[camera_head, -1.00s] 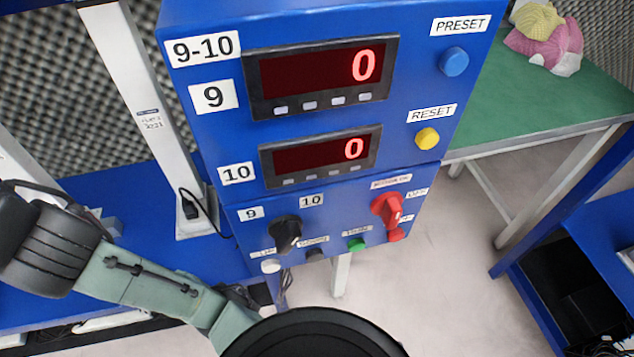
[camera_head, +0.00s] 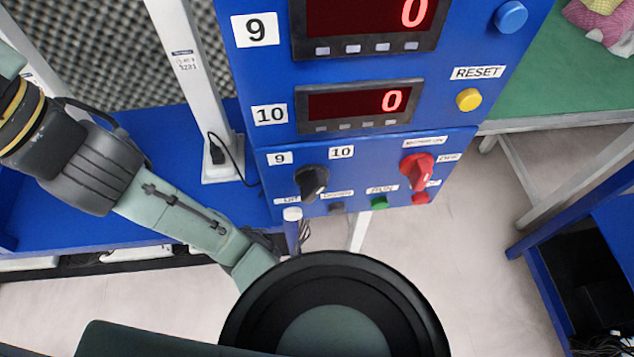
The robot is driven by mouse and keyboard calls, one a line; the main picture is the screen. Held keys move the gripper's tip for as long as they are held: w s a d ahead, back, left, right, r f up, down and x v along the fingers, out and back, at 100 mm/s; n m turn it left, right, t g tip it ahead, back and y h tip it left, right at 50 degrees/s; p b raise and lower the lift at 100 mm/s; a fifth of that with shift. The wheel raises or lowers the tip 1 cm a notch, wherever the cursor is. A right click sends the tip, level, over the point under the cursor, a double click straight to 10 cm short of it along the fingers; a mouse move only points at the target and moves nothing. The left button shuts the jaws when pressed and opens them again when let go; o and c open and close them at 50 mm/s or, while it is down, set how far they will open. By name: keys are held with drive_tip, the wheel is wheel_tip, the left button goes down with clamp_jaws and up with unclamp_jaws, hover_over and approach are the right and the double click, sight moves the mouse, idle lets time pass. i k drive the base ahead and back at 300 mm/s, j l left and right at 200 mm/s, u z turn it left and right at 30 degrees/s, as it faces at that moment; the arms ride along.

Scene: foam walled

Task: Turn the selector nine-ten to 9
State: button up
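The selector nine-ten is a black rotary knob (camera_head: 313,182) at the lower left of the blue control panel (camera_head: 465,45). The label 9 (camera_head: 280,158) is at its upper left and the label 10 (camera_head: 341,152) at its upper right. The knob's grip looks slanted, with its upper end leaning toward the 10 side, but its exact setting is hard to tell. My arm crosses the lower left and bottom of the head view, below and apart from the knob. My gripper is not visible.
A red switch (camera_head: 418,172) is right of the knob. White (camera_head: 292,213), black (camera_head: 336,208), green (camera_head: 379,203) and red (camera_head: 421,198) buttons lie below. Two displays show 0. A white post (camera_head: 190,90) stands left of the panel; a green table (camera_head: 560,90) is at right.

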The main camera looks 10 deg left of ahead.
sight(312, 178)
drive_tip(key=k+z, duration=0.3)
drive_tip(key=k, duration=0.45)
drive_tip(key=k+l+z, duration=0.1)
drive_tip(key=k+z, duration=0.25)
drive_tip(key=k, duration=0.4)
